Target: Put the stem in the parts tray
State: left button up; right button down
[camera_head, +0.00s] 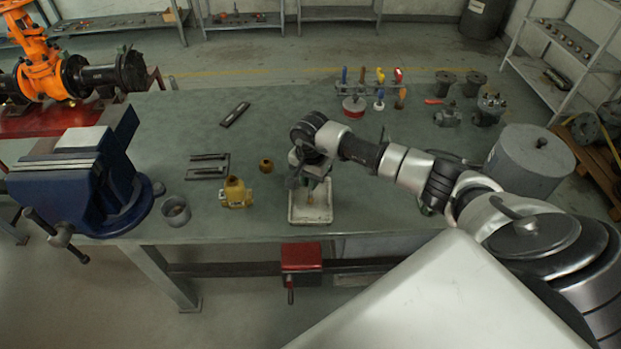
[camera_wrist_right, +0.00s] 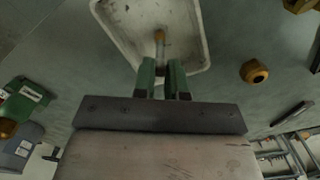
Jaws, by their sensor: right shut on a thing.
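The white parts tray (camera_head: 296,216) sits near the front edge of the workbench; its worn inside and rim also show in the right wrist view (camera_wrist_right: 197,30). My right gripper (camera_head: 314,180) is over the tray, pointing down. Its green fingers (camera_wrist_right: 163,76) are shut on the stem (camera_wrist_right: 160,46), a thin rod with a brassy end that sticks out beyond the fingertips over the tray. In the head view only a small brownish bit of the stem (camera_head: 309,197) shows. I cannot tell whether its end touches the tray floor. My left gripper is out of view.
Left of the tray stand a yellow valve body (camera_head: 236,194), a brass nut (camera_head: 266,165), a grey cup (camera_head: 176,211) and a dark plate with rods (camera_head: 208,167). A blue vise (camera_head: 80,185) is at far left, a grey drum (camera_head: 528,165) at right. The bench middle is mostly clear.

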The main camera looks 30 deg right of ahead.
jog(key=shift+f, duration=0.2)
jog(key=c, duration=1.2)
grip_release()
jog(key=shift+r, duration=0.15)
jog(key=shift+r, duration=0.2)
notch_tip(320, 180, up, 12)
jog(key=b, duration=0.3)
jog(key=shift+f, duration=0.1)
